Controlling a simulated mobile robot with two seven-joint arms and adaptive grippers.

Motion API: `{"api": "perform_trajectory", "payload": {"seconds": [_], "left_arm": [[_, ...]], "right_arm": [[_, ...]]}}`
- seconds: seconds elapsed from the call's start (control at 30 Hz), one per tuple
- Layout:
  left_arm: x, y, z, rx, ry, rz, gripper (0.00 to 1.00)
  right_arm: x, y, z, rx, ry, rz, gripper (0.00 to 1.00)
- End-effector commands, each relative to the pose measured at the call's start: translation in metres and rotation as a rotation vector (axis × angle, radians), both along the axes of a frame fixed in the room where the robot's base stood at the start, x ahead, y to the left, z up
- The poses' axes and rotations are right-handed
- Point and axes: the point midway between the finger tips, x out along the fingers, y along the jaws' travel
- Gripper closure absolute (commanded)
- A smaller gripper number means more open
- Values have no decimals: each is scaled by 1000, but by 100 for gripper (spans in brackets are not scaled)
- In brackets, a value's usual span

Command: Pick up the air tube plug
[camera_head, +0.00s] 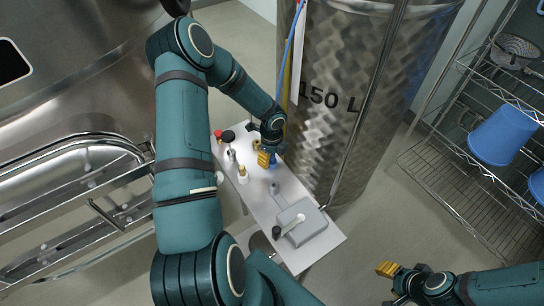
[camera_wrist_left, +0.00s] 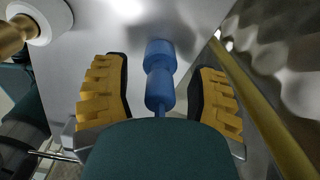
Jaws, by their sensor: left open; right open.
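The blue air tube plug (camera_wrist_left: 158,75) stands out in the left wrist view against the pale table top, between the two yellow fingers and apart from both. A little blue of it shows in the head view (camera_head: 273,164) beside the fingers. My left gripper (camera_head: 264,158) is open around the plug, low over the small white table. In the left wrist view, a dark green part of my gripper hides the plug's lower end. My right gripper (camera_head: 386,270) is open and empty at the lower right, over the floor, away from the table.
The white table (camera_head: 315,254) carries a grey box (camera_head: 301,222), small brass and white fittings (camera_head: 242,174), and red and black knobs (camera_head: 228,136). A steel vat (camera_head: 340,120) stands close behind it, with a blue tube (camera_head: 290,45) alongside. A wire rack with blue buckets (camera_head: 497,135) is at right.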

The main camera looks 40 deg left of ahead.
Motion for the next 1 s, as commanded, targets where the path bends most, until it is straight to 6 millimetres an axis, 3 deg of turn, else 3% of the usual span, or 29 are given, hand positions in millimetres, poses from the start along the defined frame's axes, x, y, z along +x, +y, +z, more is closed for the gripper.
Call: {"api": "perform_trajectory", "payload": {"seconds": [0.17,0.27,0.33,0.37,0.77,1.0], "left_arm": [[0,0,0,1,0,0,41],[0,0,1,1,0,0,71],[0,0,1,1,0,0,95],[0,0,1,1,0,0,100],[0,0,2,1,-1,0,100],[1,1,32,4,-4,1,100]], "right_arm": [[0,0,0,0,0,0,53],[0,0,0,0,0,0,53],[0,0,0,0,0,0,53],[0,0,0,0,0,0,53],[0,0,1,0,0,0,53],[1,0,7,-1,-4,-3,53]]}}
